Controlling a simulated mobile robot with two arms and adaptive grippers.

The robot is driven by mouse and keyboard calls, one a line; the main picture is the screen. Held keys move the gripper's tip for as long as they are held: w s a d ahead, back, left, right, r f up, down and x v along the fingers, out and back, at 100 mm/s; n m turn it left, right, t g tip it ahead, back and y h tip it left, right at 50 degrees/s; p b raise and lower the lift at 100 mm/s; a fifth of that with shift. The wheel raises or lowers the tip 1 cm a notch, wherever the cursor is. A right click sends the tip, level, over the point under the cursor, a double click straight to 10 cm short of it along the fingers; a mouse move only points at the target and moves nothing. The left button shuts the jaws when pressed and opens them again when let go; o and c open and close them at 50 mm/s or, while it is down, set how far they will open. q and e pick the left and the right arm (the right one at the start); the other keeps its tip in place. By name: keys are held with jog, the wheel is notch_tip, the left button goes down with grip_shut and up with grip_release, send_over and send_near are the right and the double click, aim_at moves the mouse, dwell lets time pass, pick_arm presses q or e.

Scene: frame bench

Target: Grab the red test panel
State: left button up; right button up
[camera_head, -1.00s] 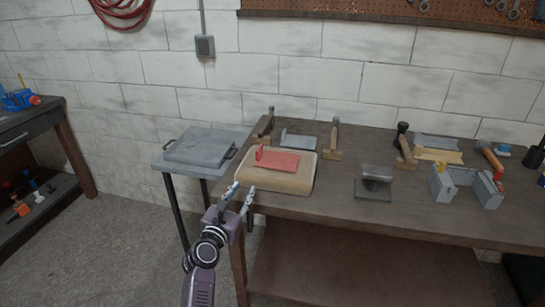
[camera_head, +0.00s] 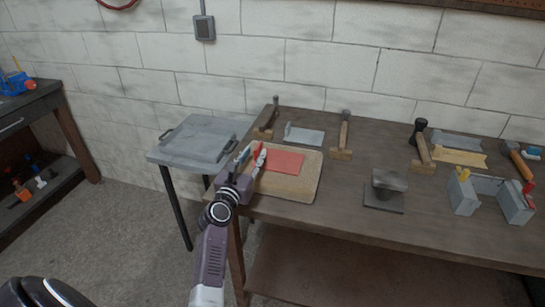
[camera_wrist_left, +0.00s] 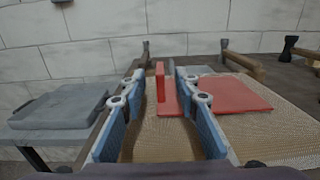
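The red test panel (camera_head: 285,161) lies on a tan padded tray (camera_head: 307,188) at the left end of the workbench. In the left wrist view the panel has a flat plate (camera_wrist_left: 240,95) and a narrow upright flange (camera_wrist_left: 160,83) at its left. My left gripper (camera_head: 252,156) is over the tray at the panel's left end. In the left wrist view its two blue fingers (camera_wrist_left: 157,88) are spread, with the flange between them and a gap on each side. In the head view the fingers partly hide the flange. My right gripper is not in view.
A grey lidded box (camera_head: 197,141) stands on a small side table to the left. Behind the tray are a hammer (camera_head: 269,117), a grey metal bracket (camera_head: 304,135) and another hammer (camera_head: 343,135).

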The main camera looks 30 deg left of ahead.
aim_at(258, 145)
pick_arm(q)
jog(key=x, duration=0.4)
jog(key=shift+f, duration=0.15)
jog(key=shift+w+a, duration=0.1)
jog(key=shift+w, duration=0.15)
jog(key=c, duration=0.8)
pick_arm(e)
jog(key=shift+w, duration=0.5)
